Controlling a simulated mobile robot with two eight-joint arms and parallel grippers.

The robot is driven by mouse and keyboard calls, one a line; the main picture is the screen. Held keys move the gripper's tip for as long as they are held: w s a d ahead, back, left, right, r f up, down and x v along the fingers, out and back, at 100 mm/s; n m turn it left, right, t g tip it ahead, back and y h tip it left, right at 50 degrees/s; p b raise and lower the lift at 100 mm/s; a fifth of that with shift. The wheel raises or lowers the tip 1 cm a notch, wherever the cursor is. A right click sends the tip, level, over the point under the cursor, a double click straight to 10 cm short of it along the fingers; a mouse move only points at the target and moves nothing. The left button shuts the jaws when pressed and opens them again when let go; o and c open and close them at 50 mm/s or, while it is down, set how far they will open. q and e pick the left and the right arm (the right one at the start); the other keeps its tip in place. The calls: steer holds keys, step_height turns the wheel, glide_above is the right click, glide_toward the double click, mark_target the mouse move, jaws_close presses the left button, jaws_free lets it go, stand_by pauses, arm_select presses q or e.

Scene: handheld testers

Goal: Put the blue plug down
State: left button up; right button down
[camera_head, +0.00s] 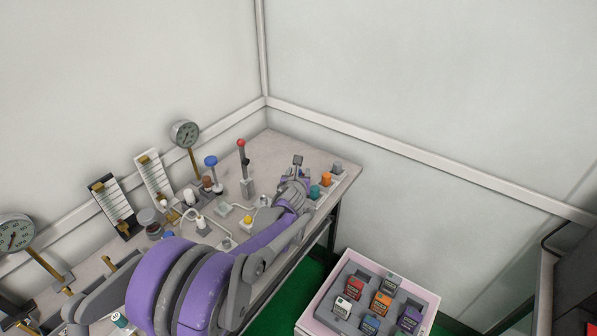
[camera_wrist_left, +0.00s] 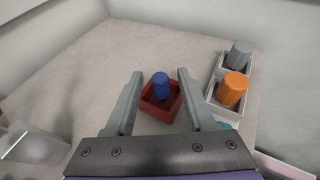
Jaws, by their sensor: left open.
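The blue plug (camera_wrist_left: 160,86) stands upright in a small red square holder (camera_wrist_left: 152,106) on the bench top. In the left wrist view the fingers of my left gripper (camera_wrist_left: 160,72) are open, one on each side of the plug, with a gap to both. The plug appears free of the fingers. In the head view my left gripper (camera_head: 296,180) is over the far right part of the bench, and the plug is hidden there. My right gripper is not in view.
Right of the holder, an orange plug (camera_wrist_left: 232,90) and a grey plug (camera_wrist_left: 240,54) stand in pale holders. The bench (camera_head: 345,176) also carries gauges, a red-topped lever (camera_head: 241,145) and a blue knob (camera_head: 211,161). A pink-rimmed crate (camera_head: 418,291) of handheld testers stands lower right.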

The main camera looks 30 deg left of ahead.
arm_select(q)
steer(key=p+v, duration=0.1)
steer(key=v, duration=0.9)
steer(key=shift+s+d, duration=0.15)
steer(key=shift+s, duration=0.15)
